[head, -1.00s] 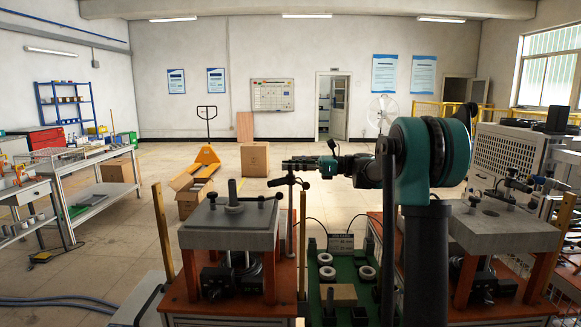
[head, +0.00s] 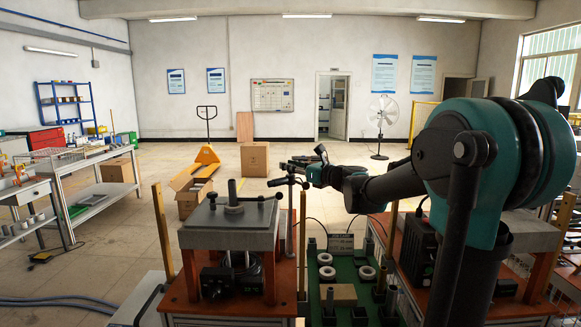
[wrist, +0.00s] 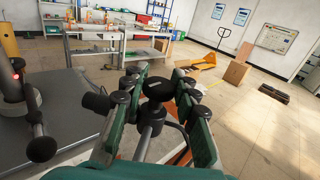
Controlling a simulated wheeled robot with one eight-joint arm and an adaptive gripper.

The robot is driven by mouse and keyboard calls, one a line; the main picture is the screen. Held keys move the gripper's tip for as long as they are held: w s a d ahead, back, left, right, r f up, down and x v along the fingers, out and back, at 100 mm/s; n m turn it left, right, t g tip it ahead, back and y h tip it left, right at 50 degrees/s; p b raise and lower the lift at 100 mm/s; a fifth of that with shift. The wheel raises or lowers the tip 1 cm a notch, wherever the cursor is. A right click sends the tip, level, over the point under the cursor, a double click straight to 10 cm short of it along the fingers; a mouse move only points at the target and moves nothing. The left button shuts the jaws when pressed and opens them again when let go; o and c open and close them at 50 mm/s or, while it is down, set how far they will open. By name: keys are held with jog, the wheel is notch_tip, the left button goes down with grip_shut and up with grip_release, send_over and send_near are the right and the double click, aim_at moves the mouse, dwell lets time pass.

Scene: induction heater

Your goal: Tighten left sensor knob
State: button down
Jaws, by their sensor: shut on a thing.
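The left sensor knob (wrist: 157,88) is a dark round knob on a thin metal shaft in the wrist view. My gripper (wrist: 160,77) has its green-sided fingers with black pads on both sides of the knob and is shut on it. In the head view my gripper (head: 300,163) is at the top of the left sensor stand (head: 290,183), beside the left heater's grey plate (head: 222,240). The knob is too small to make out clearly there.
A post with a black ball-ended handle (wrist: 41,149) stands on the plate left of my gripper. A green board (head: 345,268) with white rings lies between the left and right heaters. My arm covers much of the right heater (head: 535,232). Open floor lies behind.

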jog(key=shift+m+t+h, duration=0.4)
jog(key=shift+t, duration=0.1)
jog(key=c, duration=1.2)
grip_release()
jog(key=v, duration=1.2)
jog(key=shift+s, duration=0.1)
